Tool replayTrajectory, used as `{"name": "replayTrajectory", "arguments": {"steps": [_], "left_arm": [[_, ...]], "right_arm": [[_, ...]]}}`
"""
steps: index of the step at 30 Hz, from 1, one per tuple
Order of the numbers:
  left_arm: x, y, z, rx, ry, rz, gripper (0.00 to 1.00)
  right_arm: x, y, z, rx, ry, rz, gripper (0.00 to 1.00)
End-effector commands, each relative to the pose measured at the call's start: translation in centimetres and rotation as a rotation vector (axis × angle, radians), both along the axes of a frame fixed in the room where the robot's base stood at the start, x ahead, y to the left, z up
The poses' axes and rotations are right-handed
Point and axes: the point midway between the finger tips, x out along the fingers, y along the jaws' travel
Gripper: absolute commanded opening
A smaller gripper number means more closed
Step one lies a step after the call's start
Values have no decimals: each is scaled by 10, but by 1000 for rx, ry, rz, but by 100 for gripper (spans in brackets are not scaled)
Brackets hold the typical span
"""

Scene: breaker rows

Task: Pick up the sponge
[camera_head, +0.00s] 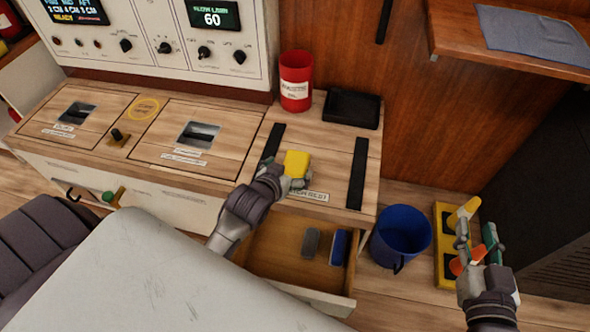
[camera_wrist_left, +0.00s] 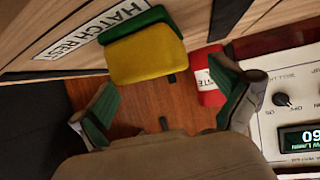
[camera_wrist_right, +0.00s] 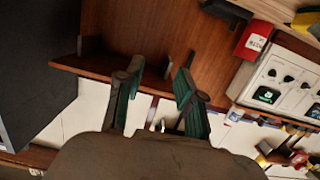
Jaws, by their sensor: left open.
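The sponge (camera_head: 297,163), yellow with a green layer, sits on the wooden counter beside the hatch rest label. In the left wrist view the sponge (camera_wrist_left: 147,55) is ahead of the fingers, with its green side toward the label. My left gripper (camera_head: 284,182) is open at the sponge's near side, its fingers apart and nothing between them. Whether a finger touches the sponge cannot be told. My right gripper (camera_head: 477,240) is open and empty at the right, away from the sponge; its spread fingers also show in the right wrist view (camera_wrist_right: 155,80).
A red waste bin (camera_head: 296,82) and a black tray (camera_head: 351,109) stand behind the sponge. Black strips (camera_head: 357,174) flank it. Below, an open drawer (camera_head: 270,250) holds two small blocks. A blue bucket (camera_head: 401,236) and yellow holder (camera_head: 444,262) are at right.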

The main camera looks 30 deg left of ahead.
Motion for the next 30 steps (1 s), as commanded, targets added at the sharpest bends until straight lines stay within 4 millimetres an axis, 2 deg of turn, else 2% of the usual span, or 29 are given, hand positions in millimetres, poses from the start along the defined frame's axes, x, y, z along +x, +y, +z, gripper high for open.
{"name": "replayTrajectory", "arguments": {"steps": [9,13,20,27,30], "left_arm": [[25,0,-13,0,-1,0,100],[29,0,-14,0,0,0,100],[29,0,-14,0,0,0,100],[29,0,-14,0,0,0,62],[29,0,-14,0,1,0,49]], "right_arm": [[4,9,51,78,-300,19,38],[3,10,59,89,-345,22,38],[3,10,61,91,-351,22,38],[3,10,61,90,-349,21,38],[3,10,60,90,-349,21,38]]}}
